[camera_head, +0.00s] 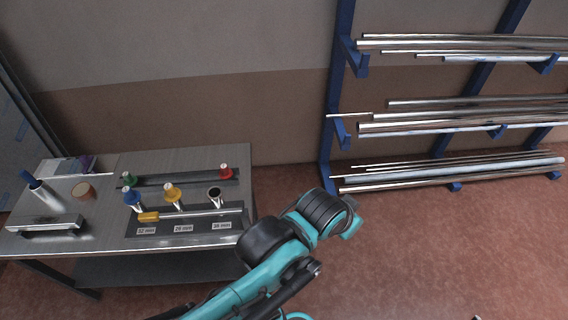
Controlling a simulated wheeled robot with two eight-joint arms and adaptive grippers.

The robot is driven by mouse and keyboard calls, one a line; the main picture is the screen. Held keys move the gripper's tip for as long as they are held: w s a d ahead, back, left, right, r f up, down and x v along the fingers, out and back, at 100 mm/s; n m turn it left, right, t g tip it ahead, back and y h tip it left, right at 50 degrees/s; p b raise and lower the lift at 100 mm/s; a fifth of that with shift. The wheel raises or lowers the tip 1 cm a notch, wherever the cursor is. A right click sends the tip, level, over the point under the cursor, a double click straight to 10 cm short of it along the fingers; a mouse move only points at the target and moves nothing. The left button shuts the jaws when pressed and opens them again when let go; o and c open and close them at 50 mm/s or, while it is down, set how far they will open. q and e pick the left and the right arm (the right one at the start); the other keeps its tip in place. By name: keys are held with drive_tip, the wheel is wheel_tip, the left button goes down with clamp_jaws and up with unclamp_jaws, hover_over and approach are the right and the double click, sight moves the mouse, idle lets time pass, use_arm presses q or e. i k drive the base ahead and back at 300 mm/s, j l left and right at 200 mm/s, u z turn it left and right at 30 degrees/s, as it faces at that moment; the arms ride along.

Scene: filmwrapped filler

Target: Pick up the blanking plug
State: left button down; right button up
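Several coloured plugs are on the workbench (95,243). A green plug (128,178) and a red plug (226,171) sit at either end of the dark back strip (178,180). A blue plug (131,197) and a yellow plug (172,190) top two metal tubes in the front tray. The third tube (215,194), at the 38 mm label (222,226), looks open and dark inside. I cannot tell which plug is the blanking plug. A teal and black arm of mine crosses the lower middle, right of the bench. No gripper fingers show.
A metallic box (47,226), a brown roll (83,191) and a blue-topped cylinder (40,190) stand at the left. A blue rack (338,95) of metal pipes stands right. Red floor (450,250) is clear.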

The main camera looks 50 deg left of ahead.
sight(225, 173)
drive_tip(key=i+l+z, duration=0.1)
drive_tip(key=i+l, duration=0.15)
drive_tip(key=i, duration=0.2)
drive_tip(key=i+l+z, duration=0.15)
drive_tip(key=i, duration=0.3)
drive_tip(key=i+u, duration=0.2)
drive_tip(key=u, duration=0.15)
drive_tip(key=i+u, duration=0.2)
drive_tip(key=u, duration=0.15)
drive_tip(key=i+l+u, duration=0.1)
drive_tip(key=u, duration=0.25)
drive_tip(key=i+u, duration=0.1)
drive_tip(key=u, duration=0.35)
drive_tip(key=i+j+u, duration=0.1)
drive_tip(key=u, duration=0.3)
drive_tip(key=i+u, duration=0.2)
drive_tip(key=u, duration=0.25)
drive_tip(key=i+l+u, duration=0.1)
drive_tip(key=u, duration=0.3)
drive_tip(key=i+l+u, duration=0.1)
drive_tip(key=u, duration=0.35)
drive_tip(key=i+l+u, duration=0.1)
drive_tip(key=u, duration=0.3)
